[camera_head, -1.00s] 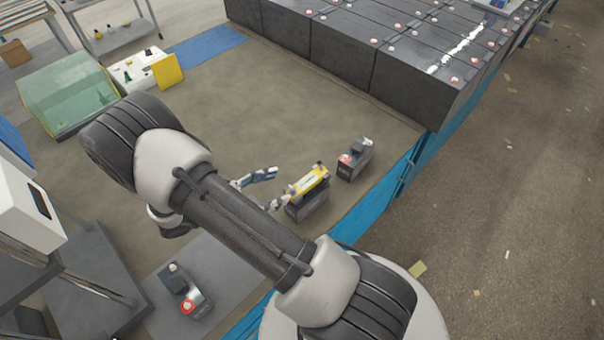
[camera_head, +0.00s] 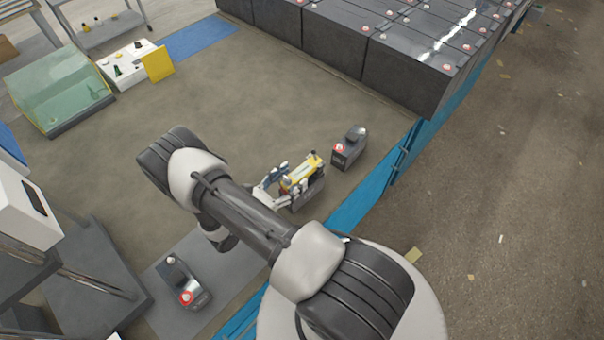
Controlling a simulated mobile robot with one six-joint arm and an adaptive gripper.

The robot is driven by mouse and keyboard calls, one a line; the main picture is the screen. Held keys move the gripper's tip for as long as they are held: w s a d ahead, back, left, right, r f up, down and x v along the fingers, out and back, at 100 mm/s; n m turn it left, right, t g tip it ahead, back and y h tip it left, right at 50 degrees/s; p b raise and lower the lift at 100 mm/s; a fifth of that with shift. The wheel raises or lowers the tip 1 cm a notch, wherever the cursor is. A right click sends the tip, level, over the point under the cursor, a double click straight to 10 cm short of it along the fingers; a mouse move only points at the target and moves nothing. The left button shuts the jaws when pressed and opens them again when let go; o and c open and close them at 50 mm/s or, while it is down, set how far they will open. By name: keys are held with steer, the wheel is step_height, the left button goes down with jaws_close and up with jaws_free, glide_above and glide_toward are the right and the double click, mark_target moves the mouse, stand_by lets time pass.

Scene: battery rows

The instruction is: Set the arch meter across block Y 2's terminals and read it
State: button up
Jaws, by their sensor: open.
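The yellow arch meter (camera_head: 301,174) sits over the top of a small dark battery block (camera_head: 308,195) in the middle of the floor. My gripper (camera_head: 279,180) is open at the left of the meter, its fingers close beside it; I cannot tell whether they touch it. A second dark block (camera_head: 347,152) with a red terminal cap stands just right of and behind it. A third block (camera_head: 184,288) with a red cap stands at the lower left on a grey mat. The labels are too small to tell which is Y 2, and the meter's reading is not legible.
A long row of large dark batteries (camera_head: 400,80) stands at the back right. A blue rail edge (camera_head: 385,185) runs along the right. A glass-topped case (camera_head: 60,88) and a white tray (camera_head: 128,66) with a yellow panel stand at the upper left. The brown floor between is clear.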

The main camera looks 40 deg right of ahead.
mark_target(315, 160)
steer(key=d, duration=0.5)
steer(key=shift+f+b, duration=0.25)
steer(key=shift+b, duration=0.05)
steer(key=shift+w, duration=0.1)
steer(key=shift+c, duration=0.4)
jaws_close()
steer(key=shift+r, duration=0.1)
